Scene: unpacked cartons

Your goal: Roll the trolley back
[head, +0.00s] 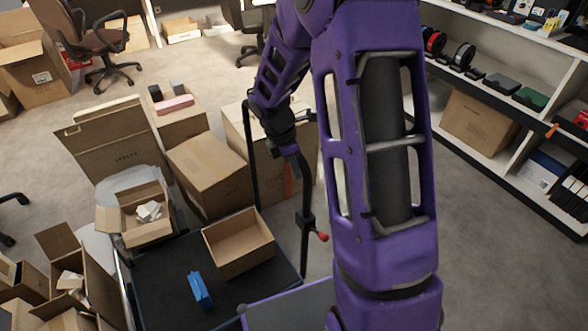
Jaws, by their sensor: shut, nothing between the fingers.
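The trolley (160,265) has a dark flat deck at the lower left, partly cut off by the bottom edge. Its black upright handle (252,165) rises at the deck's right side. An open empty carton (238,243) and a blue object (200,290) rest on the deck.
Closed cartons (208,172) stand just behind the trolley. Open cartons (148,213) with paper crowd its left. Shelves (500,110) line the right wall. An office chair (95,45) is at the back left. Grey floor (490,260) is clear at the right.

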